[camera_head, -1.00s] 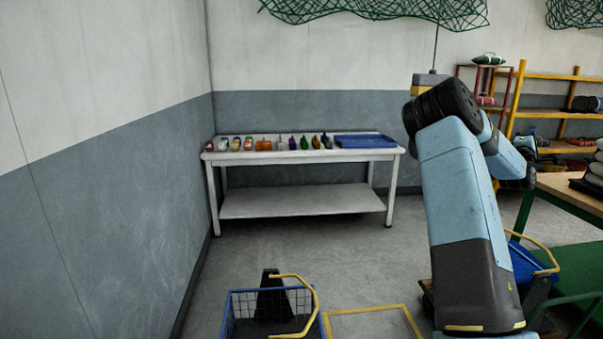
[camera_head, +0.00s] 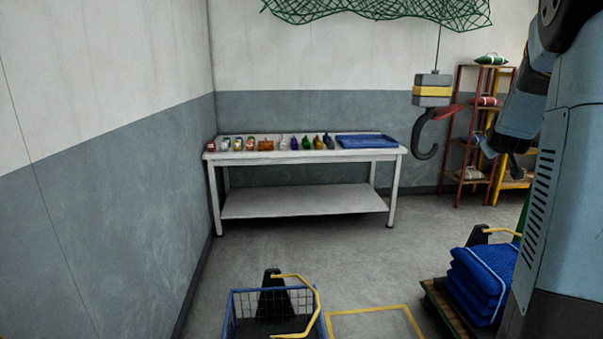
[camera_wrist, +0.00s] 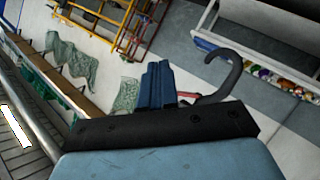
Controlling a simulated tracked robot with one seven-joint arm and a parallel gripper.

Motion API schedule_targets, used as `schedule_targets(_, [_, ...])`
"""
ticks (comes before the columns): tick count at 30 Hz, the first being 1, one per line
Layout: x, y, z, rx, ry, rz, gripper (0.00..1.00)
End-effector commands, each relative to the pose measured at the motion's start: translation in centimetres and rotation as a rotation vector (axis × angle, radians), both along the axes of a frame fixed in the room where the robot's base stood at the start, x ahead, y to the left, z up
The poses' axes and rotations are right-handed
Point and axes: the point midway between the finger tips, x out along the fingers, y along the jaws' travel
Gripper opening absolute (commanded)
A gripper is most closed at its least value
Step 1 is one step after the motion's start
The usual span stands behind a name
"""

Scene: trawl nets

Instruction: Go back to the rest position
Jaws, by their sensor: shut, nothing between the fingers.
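My gripper (camera_wrist: 157,84) shows in the wrist view as two blue fingers pressed together above a dark bar, with nothing between them. In the head view my arm is folded up along the right edge, with its light blue links in front of the right side of the room. The fingers cannot be made out clearly there. The wrist view is strongly tilted. A dark hanging hook (camera_wrist: 226,72) lies beyond the fingers in it, apart from them as far as I can tell.
The hook hangs below a grey and yellow block (camera_head: 432,90). A blue basket (camera_head: 232,318) and a blue folded stack (camera_head: 482,282) are in front. The middle floor is clear.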

Motion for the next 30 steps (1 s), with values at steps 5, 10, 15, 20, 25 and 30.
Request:
schedule_targets(5, [-3.3, 6.2, 0.6, 0.188, 0.021, 0.06, 0.0])
schedule_targets(10, [-7.1, 12.1, 0.7, 0.345, 0.067, 0.106, 0.0])
schedule_targets(15, [-11.7, 17.7, 0.7, 0.473, 0.133, 0.143, 0.0])
schedule_targets(20, [-16.7, 22.4, 0.4, 0.566, 0.208, 0.161, 0.0])
schedule_targets(25, [-22.5, 26.7, -0.5, 0.633, 0.297, 0.157, 0.0])
schedule_targets(30, [-28.5, 29.9, -1.8, 0.672, 0.386, 0.127, 0.0])
